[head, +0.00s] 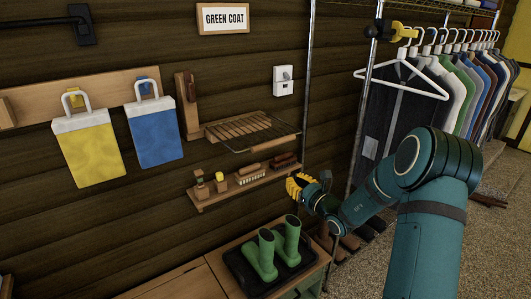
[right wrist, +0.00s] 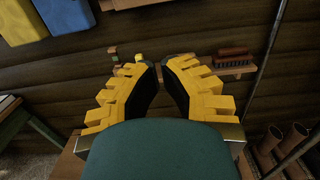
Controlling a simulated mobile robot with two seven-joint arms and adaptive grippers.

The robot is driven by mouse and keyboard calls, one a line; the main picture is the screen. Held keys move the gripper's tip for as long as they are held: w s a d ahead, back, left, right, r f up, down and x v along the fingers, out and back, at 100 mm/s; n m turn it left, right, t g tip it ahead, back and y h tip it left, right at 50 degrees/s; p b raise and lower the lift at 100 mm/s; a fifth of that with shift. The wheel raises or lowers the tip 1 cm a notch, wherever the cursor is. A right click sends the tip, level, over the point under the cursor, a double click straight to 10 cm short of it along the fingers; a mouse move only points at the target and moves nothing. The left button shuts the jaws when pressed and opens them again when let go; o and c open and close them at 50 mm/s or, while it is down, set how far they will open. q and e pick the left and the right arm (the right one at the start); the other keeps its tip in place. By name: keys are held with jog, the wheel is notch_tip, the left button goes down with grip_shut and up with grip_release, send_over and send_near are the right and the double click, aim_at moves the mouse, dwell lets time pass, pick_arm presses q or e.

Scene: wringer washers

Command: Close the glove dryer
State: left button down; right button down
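The slatted wooden rack (head: 250,130), which looks like the glove dryer, is folded out nearly level from the log wall, with wire rods at its free right side. In the right wrist view only a bit of pale wood at the top edge (right wrist: 130,3) may belong to it. My right gripper (head: 298,186) is in front of the small shelf, below and right of the rack, and apart from it. Its yellow fingers (right wrist: 159,68) lean towards each other with a narrow gap at the tips and nothing between them. My left gripper is not in view.
A small shelf (head: 245,183) with brushes is under the rack. Green boots (head: 263,256) stand on a black tray (head: 240,271) below. A metal post (head: 308,90) and a rail of coats (head: 440,85) are at right. Yellow (head: 88,150) and blue (head: 155,130) bags hang at left.

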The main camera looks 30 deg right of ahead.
jog(key=w+r, duration=0.4)
jog(key=w, duration=0.6)
jog(key=shift+w+a+r+p, duration=0.2)
jog(key=shift+w+a+p, duration=0.05)
jog(key=shift+a+p, duration=0.2)
